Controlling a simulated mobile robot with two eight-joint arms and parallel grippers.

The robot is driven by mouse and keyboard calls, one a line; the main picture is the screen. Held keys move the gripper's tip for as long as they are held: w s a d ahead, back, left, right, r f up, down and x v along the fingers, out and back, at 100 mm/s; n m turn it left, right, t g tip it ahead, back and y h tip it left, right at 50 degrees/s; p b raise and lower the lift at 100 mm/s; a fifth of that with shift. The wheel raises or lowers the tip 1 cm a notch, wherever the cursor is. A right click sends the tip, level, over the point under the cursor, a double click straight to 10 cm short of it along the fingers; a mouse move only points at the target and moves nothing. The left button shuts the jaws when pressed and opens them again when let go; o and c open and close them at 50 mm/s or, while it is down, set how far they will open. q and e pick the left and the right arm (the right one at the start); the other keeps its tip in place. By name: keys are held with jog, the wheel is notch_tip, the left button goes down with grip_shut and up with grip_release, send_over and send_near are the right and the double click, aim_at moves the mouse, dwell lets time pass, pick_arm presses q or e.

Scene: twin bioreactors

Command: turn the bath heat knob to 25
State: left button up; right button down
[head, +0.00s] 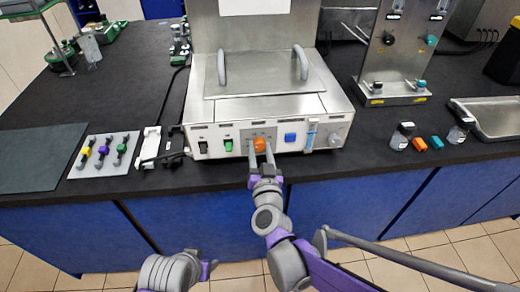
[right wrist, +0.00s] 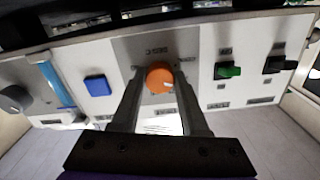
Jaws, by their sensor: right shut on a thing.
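The bath (head: 225,110) is a steel box with two grey lid handles on the black bench, its control panel facing me. An orange knob (head: 259,145) sits near the middle of that panel. It also shows in the right wrist view (right wrist: 159,77), with a small pale mark on its face and lettering above too small to read. My right gripper (head: 260,151) is at the panel, its two fingers on either side of the orange knob and shut on it. My left gripper (head: 208,268) is low in front of the bench; its fingers are not clear enough to judge.
Beside the orange knob are a green switch (head: 228,145), a black switch (head: 203,147), a blue button (head: 290,137) and a grey knob (head: 335,140). A white plate with coloured valves (head: 104,155) lies left. Small jars (head: 402,136) and a tray (head: 490,118) stand right.

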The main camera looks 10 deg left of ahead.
jog(key=m, duration=0.4)
jog(key=shift+m, duration=2.2)
jog(key=shift+c, duration=2.1)
grip_release()
